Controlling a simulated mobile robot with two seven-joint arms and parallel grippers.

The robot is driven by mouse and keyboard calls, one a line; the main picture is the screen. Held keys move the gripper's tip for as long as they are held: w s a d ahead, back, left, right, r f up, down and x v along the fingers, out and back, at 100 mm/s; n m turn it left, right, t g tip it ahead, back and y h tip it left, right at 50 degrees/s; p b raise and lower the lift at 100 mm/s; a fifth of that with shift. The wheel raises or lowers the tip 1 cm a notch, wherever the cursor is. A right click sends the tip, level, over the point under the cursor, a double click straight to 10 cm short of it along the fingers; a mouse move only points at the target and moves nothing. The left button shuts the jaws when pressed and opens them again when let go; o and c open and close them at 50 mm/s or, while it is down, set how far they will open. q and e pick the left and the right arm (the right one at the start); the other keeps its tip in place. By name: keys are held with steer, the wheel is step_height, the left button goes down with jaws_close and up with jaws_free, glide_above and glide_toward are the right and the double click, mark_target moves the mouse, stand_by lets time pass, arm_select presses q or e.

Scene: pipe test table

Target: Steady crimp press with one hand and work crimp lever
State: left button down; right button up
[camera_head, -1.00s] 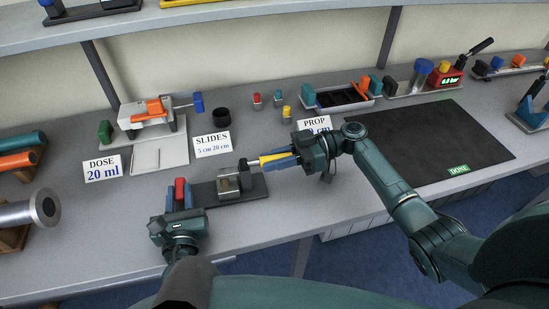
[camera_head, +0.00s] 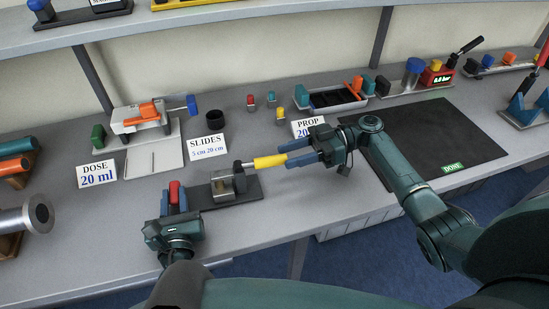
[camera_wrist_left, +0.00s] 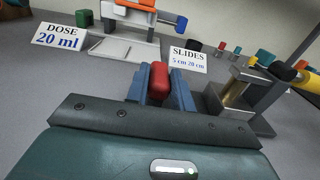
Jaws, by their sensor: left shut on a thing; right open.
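The crimp press (camera_head: 222,183) is a metal block on a dark base plate (camera_head: 248,189) on the bench. Its lever has a yellow grip (camera_head: 270,162) that points right and lies low; the grip shows at the right edge of the left wrist view (camera_wrist_left: 284,72). My left gripper (camera_head: 174,198) is shut on a red upright block (camera_head: 174,188) at the left end of the press; the block also shows between the blue fingers in the left wrist view (camera_wrist_left: 158,80). My right gripper (camera_head: 298,153) is open, its fingertips by the grip's right end. I cannot tell whether they touch it.
A DOSE card (camera_head: 97,174), a SLIDES card (camera_head: 207,147) and a PROP card (camera_head: 308,127) stand behind. A syringe stand (camera_head: 150,120), a black cup (camera_head: 215,119) and several small coloured pegs are further back. A dark mat (camera_head: 430,135) at right is mostly bare.

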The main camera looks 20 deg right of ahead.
steer(key=d, duration=0.6)
steer(key=shift+r, duration=0.4)
